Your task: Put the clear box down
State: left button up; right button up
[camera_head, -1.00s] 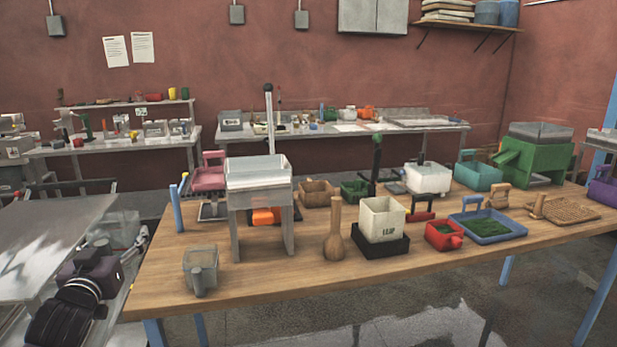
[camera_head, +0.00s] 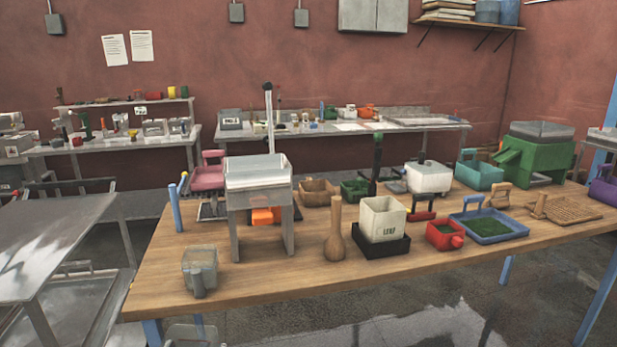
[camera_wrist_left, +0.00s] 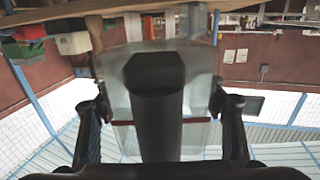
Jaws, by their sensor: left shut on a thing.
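My left gripper (camera_wrist_left: 162,97) is shut on the dark handle of a clear box (camera_wrist_left: 203,70), seen in the left wrist view. The handle and fingers hide part of the box. In the head view, a clear piece, likely this held box (camera_head: 192,336), shows at the bottom edge, in front of and below the table's front edge. The left gripper itself is out of the head view. Another clear box (camera_head: 202,262) with a grey handle stands upright on the wooden table's front left. My right gripper is in neither view.
On the wooden table (camera_head: 300,280), a grey stand (camera_head: 258,190), a wooden pestle-like tool (camera_head: 335,240) and a cream bin on a black base (camera_head: 382,222) stand behind the clear box. The front strip right of that box is bare. A grey table (camera_head: 50,240) stands at left.

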pick_arm(q)
jog(key=s, duration=0.1)
jog(key=s+d, duration=0.1)
jog(key=s, duration=0.1)
jog(key=s+r, duration=0.1)
jog(key=s, duration=0.1)
jog(key=shift+d, duration=0.3)
jog(key=shift+f, duration=0.1)
dwell(0.7)
